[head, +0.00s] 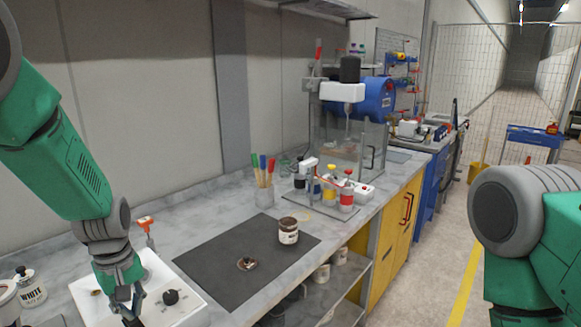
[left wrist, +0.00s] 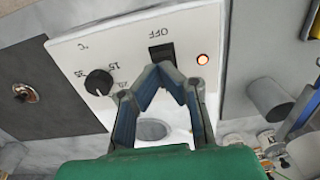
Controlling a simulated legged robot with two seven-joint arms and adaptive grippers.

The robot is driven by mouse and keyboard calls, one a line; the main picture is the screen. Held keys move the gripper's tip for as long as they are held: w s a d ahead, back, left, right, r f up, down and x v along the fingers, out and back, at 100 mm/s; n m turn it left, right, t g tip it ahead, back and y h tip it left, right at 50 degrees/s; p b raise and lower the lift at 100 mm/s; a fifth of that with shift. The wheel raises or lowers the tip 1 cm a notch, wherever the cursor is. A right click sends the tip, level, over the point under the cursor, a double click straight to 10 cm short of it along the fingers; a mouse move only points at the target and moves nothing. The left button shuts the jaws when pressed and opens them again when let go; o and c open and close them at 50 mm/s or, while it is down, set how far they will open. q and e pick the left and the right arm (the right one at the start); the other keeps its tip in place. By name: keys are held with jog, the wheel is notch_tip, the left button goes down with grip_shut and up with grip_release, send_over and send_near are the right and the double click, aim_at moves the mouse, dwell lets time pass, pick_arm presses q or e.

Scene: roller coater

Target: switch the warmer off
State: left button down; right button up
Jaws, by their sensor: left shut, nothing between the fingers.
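The warmer (head: 190,313) is a white box at the lower left of the head view. Its panel (left wrist: 205,25) fills the left wrist view, with a black temperature dial (left wrist: 98,82), a black rocker switch (left wrist: 161,54) beside the printed word OFF, and a lit orange-red lamp (left wrist: 202,59). The dial also shows in the head view (head: 171,297). My left gripper (left wrist: 160,70) is shut and empty, its fingertips meeting at the switch's near edge. I cannot tell whether they touch it. In the head view the gripper (head: 130,312) is over the warmer. My right gripper is out of view.
A dark mat (head: 210,253) right of the warmer holds a brown-and-white tin (head: 288,233) and a round lid (head: 247,264). A brush cup (head: 264,196) and several bottles stand farther back.

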pick_arm(q)
jog(key=shift+a+f, duration=0.4)
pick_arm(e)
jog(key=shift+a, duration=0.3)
pick_arm(q)
jog(key=shift+d+f, duration=0.3)
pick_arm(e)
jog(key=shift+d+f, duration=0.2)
pick_arm(q)
jog(key=shift+s+a+f+b, duration=0.1)
jog(key=shift+f+b, duration=0.2)
jog(key=shift+b, duration=0.05)
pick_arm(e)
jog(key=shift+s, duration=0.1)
pick_arm(q)
jog(key=shift+r, duration=0.15)
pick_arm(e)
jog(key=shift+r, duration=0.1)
pick_arm(q)
jog(key=shift+r+p, duration=0.95)
jog(key=shift+p, duration=0.2)
notch_tip(320, 180, up, 5)
jog(key=p, duration=0.4)
jog(key=shift+p, duration=0.35)
jog(key=shift+f, duration=0.1)
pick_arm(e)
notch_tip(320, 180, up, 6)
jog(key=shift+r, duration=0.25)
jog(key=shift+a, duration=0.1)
